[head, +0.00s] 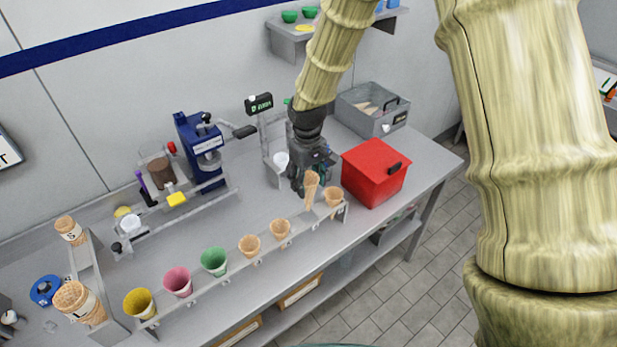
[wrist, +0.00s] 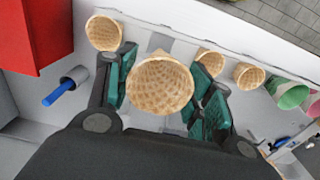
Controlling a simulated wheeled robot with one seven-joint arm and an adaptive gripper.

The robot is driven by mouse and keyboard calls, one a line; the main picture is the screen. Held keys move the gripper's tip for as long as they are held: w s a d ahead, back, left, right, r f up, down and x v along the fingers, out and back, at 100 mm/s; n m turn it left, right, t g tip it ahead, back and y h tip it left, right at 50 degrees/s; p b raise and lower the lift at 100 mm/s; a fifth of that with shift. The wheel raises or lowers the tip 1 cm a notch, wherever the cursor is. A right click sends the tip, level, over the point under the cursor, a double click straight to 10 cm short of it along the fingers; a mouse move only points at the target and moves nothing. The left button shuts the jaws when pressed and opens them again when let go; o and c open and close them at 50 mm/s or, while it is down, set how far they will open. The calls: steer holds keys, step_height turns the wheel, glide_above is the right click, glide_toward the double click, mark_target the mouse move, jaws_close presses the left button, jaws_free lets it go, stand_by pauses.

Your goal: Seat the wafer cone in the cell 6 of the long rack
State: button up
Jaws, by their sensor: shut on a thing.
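The wafer cone (head: 311,188) is in my gripper (head: 315,172), mouth up and roughly upright. In the wrist view the cone (wrist: 160,84) sits between the two teal finger pads of my gripper (wrist: 164,88), which are shut on it. The long rack (head: 232,269) runs along the front of the bench. The held cone is at the rack's right part, between a wafer cone (head: 332,195) at the right end and another wafer cone (head: 279,229) to the left. Its tip is near the rack; I cannot tell whether it is inside a cell.
Further left, the rack holds another wafer cone (head: 249,244) and green (head: 214,260), pink (head: 177,281) and yellow (head: 139,302) cones. A red box (head: 374,174) stands close to the gripper's right. A blue press (head: 199,150) and a small sign post (head: 259,104) stand behind.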

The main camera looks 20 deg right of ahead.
mark_target(308, 207)
steer(key=shift+s+f, duration=0.15)
steer(key=shift+f, duration=0.15)
steer(key=shift+w+a+f+b, duration=0.1)
steer(key=shift+w+f+b, duration=0.15)
steer(key=shift+f+b, duration=0.6)
steer(key=shift+s+f+b, duration=0.2)
steer(key=shift+f+b, duration=0.2)
steer(key=shift+f, duration=0.4)
steer(key=shift+w+f+b, duration=0.15)
steer(key=shift+f+b, duration=0.35)
steer(key=shift+f, duration=0.3)
steer(key=shift+f+b, duration=1.65)
steer(key=shift+f, duration=1.1)
steer(key=o, duration=0.8)
steer(key=shift+c, duration=0.2)
